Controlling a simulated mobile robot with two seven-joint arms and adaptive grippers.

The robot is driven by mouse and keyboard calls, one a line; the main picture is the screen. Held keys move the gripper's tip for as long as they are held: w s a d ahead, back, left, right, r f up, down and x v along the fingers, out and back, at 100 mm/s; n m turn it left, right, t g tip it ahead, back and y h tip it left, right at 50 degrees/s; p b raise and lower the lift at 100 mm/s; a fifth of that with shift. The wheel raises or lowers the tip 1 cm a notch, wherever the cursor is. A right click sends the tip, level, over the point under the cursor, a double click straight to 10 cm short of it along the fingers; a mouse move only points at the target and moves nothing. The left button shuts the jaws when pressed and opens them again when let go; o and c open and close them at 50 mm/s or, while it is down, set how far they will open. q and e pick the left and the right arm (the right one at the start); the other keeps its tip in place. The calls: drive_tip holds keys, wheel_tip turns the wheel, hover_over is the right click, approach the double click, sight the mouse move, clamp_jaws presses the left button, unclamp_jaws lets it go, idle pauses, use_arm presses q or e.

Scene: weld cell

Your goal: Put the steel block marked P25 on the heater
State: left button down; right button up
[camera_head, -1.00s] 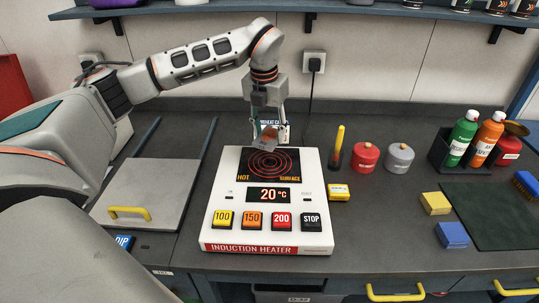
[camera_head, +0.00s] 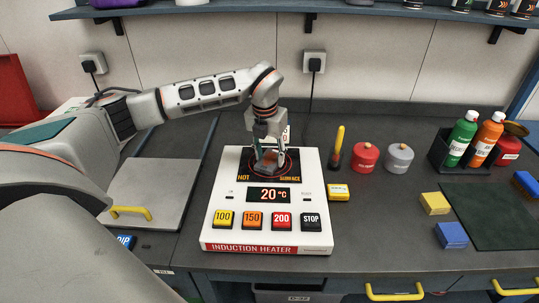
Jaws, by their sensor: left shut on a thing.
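The induction heater (camera_head: 222,190) is a white box on the bench with a black hot surface, red rings, a display reading 20 °C and several buttons. My left gripper (camera_head: 268,165) is over the rings of the hot surface, pointing down. It is shut on a small grey steel block (camera_head: 270,157). The block is at or just above the surface; I cannot tell whether it touches. Its marking is too small to read. My right gripper is not in view.
Right of the heater are a yellow box (camera_head: 339,192), a red container (camera_head: 365,157), a grey container (camera_head: 399,158) and a bottle rack (camera_head: 446,157). A grey lid with a yellow handle (camera_head: 131,213) lies to the left. A card stands behind the gripper.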

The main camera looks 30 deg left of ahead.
sight(267, 163)
use_arm(q)
drive_tip(key=c, duration=1.2)
unclamp_jaws()
drive_tip(key=shift+f, duration=0.1)
wheel_tip(267, 163, up, 12)
drive_tip(key=s+b, duration=0.1)
drive_tip(key=s, duration=0.1)
drive_tip(key=shift+d, duration=0.15)
